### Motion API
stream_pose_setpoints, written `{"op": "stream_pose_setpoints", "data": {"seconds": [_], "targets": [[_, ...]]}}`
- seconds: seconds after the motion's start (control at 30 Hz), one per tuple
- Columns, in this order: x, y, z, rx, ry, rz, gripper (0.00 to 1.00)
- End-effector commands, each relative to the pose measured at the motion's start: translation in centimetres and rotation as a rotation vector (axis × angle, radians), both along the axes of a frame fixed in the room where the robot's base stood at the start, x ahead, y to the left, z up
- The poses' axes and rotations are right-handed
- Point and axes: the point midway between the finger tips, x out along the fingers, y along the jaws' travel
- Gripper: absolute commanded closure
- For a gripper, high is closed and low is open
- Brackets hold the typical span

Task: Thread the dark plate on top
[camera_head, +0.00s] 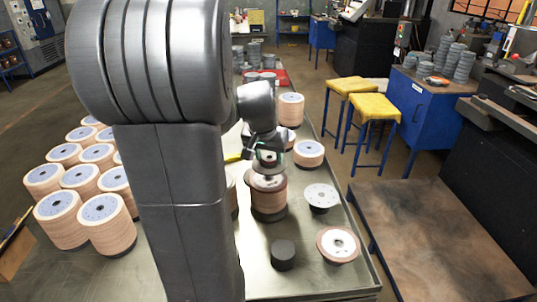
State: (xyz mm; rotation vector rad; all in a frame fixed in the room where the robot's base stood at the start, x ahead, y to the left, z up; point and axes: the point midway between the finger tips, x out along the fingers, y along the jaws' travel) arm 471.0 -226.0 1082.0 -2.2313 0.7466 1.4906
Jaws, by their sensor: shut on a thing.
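My gripper (268,160) is above a stack of tan flap discs (268,197) on the metal table. It is shut on a dark plate (265,169), which shows as a thin grey-brown edge just under the fingers. The plate is over the top of the stack, near its centre. The stack's pale top face (268,182) shows below it. I cannot tell whether the plate touches the stack or is a little above it. The spindle or hole at the stack's centre is hidden by the plate and gripper.
On the metal table (312,278), a black cylinder (283,254) stands in front, with a white-topped disc (322,196) and a brown-rimmed disc (338,243) to the right. Other stacks (309,153) stand behind. My large arm hides the table's left part.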

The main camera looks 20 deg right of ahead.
Motion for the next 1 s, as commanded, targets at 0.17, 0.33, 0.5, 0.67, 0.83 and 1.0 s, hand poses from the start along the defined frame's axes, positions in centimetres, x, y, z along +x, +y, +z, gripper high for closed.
{"op": "stream_pose_setpoints", "data": {"seconds": [0.17, 0.33, 0.5, 0.67, 0.83, 1.0], "targets": [[0.0, 0.0, -0.5, -0.001, -0.002, 0.000, 0.90], [0.0, 0.0, -0.9, -0.001, -0.002, 0.000, 0.90], [0.0, 0.0, -1.3, -0.001, -0.002, 0.000, 0.90], [0.0, 0.0, -1.7, -0.001, -0.002, 0.000, 0.90], [0.0, 0.0, -2.1, -0.001, -0.002, 0.000, 0.90], [0.0, 0.0, -2.1, -0.001, -0.002, 0.000, 0.90]]}}
